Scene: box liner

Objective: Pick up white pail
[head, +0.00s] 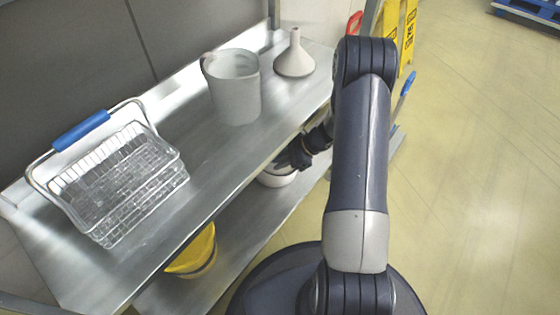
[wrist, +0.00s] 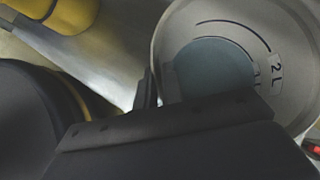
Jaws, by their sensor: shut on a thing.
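The white pail (head: 277,180) is on or just above the lower shelf, mostly hidden under the upper shelf and behind my gripper (head: 295,160). In the wrist view the pail (wrist: 185,32) opens toward the camera, with 2 L markings inside and a grey-blue bottom. My gripper (wrist: 156,88) is at the pail's near rim, shut on its wall. The gripper's dark body hides the lower part of the pail. I cannot tell whether the pail touches the shelf.
The upper metal shelf (head: 200,140) holds a wire basket (head: 120,180) with a blue handle, a white jug (head: 236,98) and a funnel (head: 295,62). A yellow container (head: 195,255) sits on the lower shelf. Yellow signs (head: 409,35) stand behind my arm.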

